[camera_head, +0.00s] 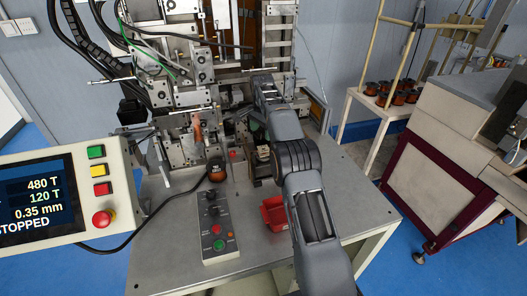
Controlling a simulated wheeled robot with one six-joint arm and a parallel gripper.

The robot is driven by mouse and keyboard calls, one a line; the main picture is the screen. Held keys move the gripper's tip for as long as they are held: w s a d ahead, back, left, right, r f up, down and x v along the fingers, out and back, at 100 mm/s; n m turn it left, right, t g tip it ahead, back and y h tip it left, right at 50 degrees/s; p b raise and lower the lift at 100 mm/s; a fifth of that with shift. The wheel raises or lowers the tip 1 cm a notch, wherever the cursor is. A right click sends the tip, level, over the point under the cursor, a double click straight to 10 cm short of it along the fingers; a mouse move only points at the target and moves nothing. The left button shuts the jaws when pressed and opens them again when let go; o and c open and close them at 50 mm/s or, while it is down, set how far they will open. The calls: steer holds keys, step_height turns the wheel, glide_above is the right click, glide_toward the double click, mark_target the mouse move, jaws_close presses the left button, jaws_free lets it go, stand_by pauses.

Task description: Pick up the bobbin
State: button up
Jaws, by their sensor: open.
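A small dark bobbin (216,170) with a copper-coloured winding stands on the metal bench at the foot of the winder, just behind the button box. Another copper-coloured piece (198,128) shows upright in the middle of the winder; I cannot tell if it is a bobbin. My arm reaches from the bottom right up over the bench to the winder. My gripper (240,128) is small and dark against the machine, above and right of the bobbin and apart from it. It is open, and no held object shows. Its fingertips are hard to make out.
A button box (216,228) and a red bin (273,212) sit on the bench (170,262). A display panel (60,196) reading STOPPED stands at left, its cable running across the bench. A side shelf (366,97) holds several copper spools. The bench's front left is clear.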

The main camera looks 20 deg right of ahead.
step_height(320, 180, up, 5)
steer(key=m, duration=0.4)
steer(key=b, duration=0.3)
glide_above(263, 149)
steer(key=shift+m, duration=0.4)
steer(key=f, duration=0.7)
steer(key=shift+s+a+f, duration=0.15)
steer(key=shift+s+f, duration=0.05)
steer(key=shift+s, duration=0.15)
steer(key=shift+f+p, duration=0.65)
steer(key=shift+f, duration=2.6)
steer(key=shift+c, duration=0.2)
steer(key=c, duration=0.9)
steer(key=shift+r, duration=0.1)
steer(key=shift+c, duration=0.2)
